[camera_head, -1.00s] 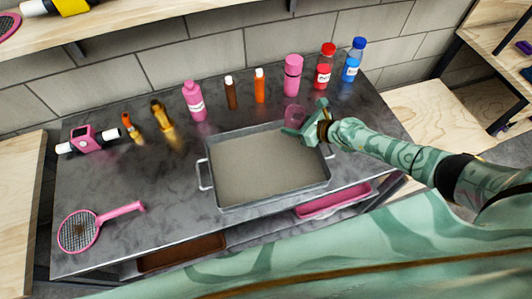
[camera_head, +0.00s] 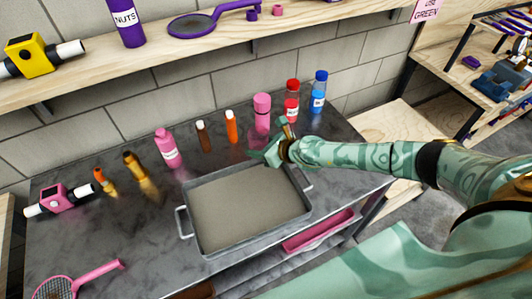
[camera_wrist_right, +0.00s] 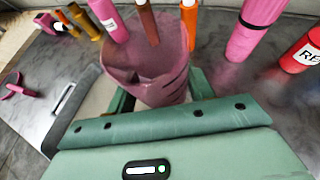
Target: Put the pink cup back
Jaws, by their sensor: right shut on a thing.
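The pink cup (camera_wrist_right: 150,65) is translucent and fills the upper middle of the right wrist view. My right gripper (camera_head: 266,152) is shut on it at the back right corner of the grey metal tray (camera_head: 187,225). The cup's lower part is hidden by the gripper in the wrist view. In the head view the cup (camera_head: 258,139) shows only faintly, in front of the tall pink bottle (camera_head: 262,112). I cannot tell whether the cup touches the counter. My left gripper is not in view.
Along the back of the dark counter (camera_head: 100,225) stand a pink bottle (camera_head: 168,148), a brown bottle (camera_head: 204,136), an orange bottle (camera_head: 231,126), a red bottle (camera_head: 292,100) and a blue bottle (camera_head: 319,92). A wooden shelf (camera_head: 150,55) runs above.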

